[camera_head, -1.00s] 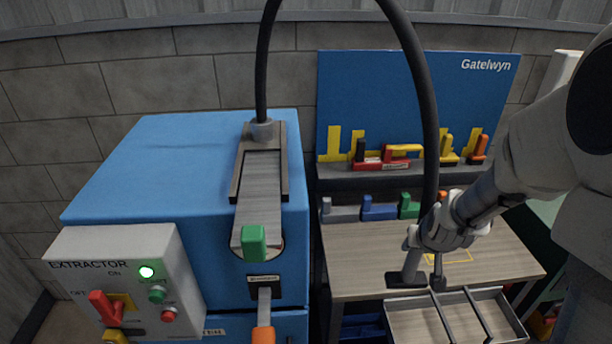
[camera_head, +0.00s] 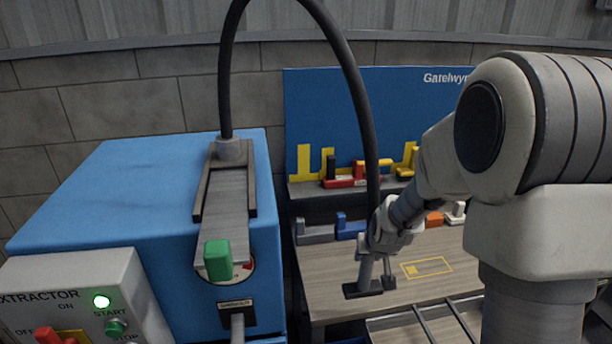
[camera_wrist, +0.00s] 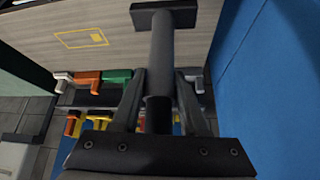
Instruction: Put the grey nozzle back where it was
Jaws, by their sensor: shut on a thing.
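The grey nozzle (camera_head: 364,275) is a tube with a wide dark flat mouth at its lower end. A black hose runs up from it in an arch to the blue extractor (camera_head: 110,185). My gripper (camera_head: 378,262) is shut on the nozzle and holds it upright near the left front of the wooden bench top (camera_head: 335,260). In the wrist view the nozzle (camera_wrist: 172,60) stands between the two dark fingers (camera_wrist: 160,100). I cannot tell whether its mouth touches the bench. A yellow outlined rectangle (camera_head: 427,267) on the bench lies to the right of the nozzle and is empty.
The extractor has a sloped grey slide with a green handle (camera_head: 217,260) and a lit green lamp. Coloured blocks, including a blue one (camera_head: 348,228), stand along the bench's back. A divided drawer (camera_head: 400,325) is at the front edge. The wall is behind.

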